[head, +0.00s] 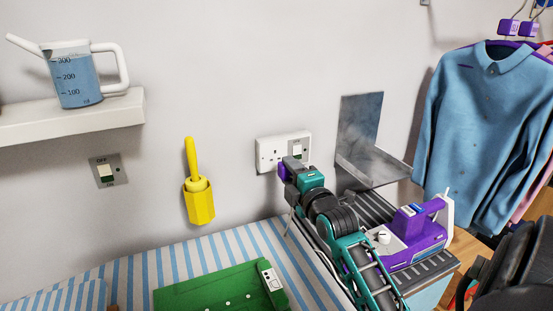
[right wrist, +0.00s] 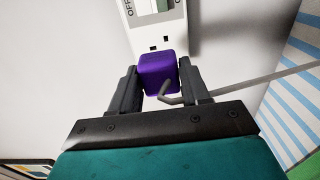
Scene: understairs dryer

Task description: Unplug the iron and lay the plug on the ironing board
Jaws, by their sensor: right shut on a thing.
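My right gripper (head: 286,172) is shut on the purple plug (right wrist: 160,73), just in front of the white wall socket (head: 268,155). In the right wrist view (right wrist: 160,80) the fingers grip the plug's sides and a grey cord leaves it to the right. Bare socket holes show beyond the plug; the plug appears off them, but its pins are hidden. The purple and white iron (head: 418,240) rests on a dark ribbed surface at the right. The blue-and-white striped ironing board (head: 140,270) lies below, left of my right arm. My left gripper is not in view.
A green panel (head: 205,292) lies on the striped board. A yellow holder (head: 199,205) hangs on the wall above it. A grey metal bracket (head: 360,125) juts out right of the socket. A shelf (head: 70,118) with a jug (head: 76,80) is upper left; clothes (head: 485,115) hang right.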

